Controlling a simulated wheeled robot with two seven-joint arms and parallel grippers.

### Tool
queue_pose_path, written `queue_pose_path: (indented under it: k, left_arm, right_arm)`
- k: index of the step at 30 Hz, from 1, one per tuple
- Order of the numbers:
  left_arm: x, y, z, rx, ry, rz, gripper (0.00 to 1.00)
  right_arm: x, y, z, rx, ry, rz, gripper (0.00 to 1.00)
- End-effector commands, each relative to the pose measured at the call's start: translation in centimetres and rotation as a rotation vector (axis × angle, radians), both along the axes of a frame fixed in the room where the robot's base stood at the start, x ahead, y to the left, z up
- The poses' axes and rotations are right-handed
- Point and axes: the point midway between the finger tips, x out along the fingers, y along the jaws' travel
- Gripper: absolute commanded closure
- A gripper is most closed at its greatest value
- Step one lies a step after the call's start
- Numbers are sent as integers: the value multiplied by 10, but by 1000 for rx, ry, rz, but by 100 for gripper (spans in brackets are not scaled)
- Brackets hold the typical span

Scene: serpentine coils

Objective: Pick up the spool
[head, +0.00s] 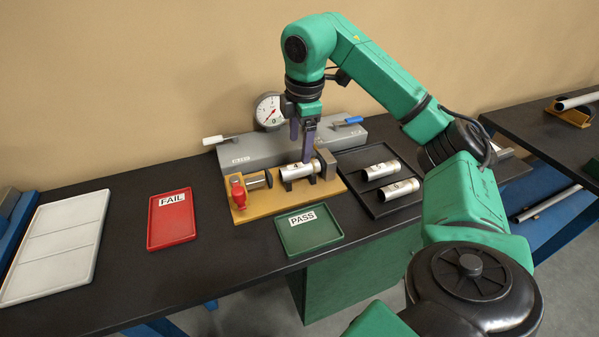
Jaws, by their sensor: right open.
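A silver metal spool (297,170) marked 4 lies on its side in a yellow test fixture (262,200). The fixture has a red-handled clamp (238,192) at its left end and a grey block at its right. My right gripper (302,150) points down directly over the spool with its fingers open. One fingertip overlaps the spool in the picture; I cannot tell whether it touches. Two similar spools, marked 5 (380,170) and 6 (399,188), lie in a black tray (368,206) to the right. My left gripper is not in view.
A grey tester (245,149) with a dial gauge (268,110) and levers stands behind the fixture. A green PASS tray (310,238), a red FAIL tray (172,228) and a white divided tray (55,245) are empty. The black bench (125,260) between the trays is clear.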

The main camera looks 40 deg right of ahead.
Motion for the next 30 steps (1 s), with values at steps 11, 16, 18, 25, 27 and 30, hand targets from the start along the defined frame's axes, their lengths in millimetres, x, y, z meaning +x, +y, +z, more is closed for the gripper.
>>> queue_pose_path:
  k: [11, 16, 18, 25, 27, 30]
  left_arm:
    - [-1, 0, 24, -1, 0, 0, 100]
    - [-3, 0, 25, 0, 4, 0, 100]
    - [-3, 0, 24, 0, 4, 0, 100]
    - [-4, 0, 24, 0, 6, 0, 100]
    - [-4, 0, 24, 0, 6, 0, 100]
    - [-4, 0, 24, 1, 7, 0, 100]
  right_arm:
    - [3, -1, -57, -2, 4, 0, 23]
    - [7, -2, -79, 0, -1, -1, 23]
    - [8, -2, -80, 0, -2, -1, 23]
    - [8, -2, -80, -1, -2, -1, 77]
    - [8, -2, -80, -1, -2, -1, 100]
    - [8, -2, -79, 0, -2, -1, 100]
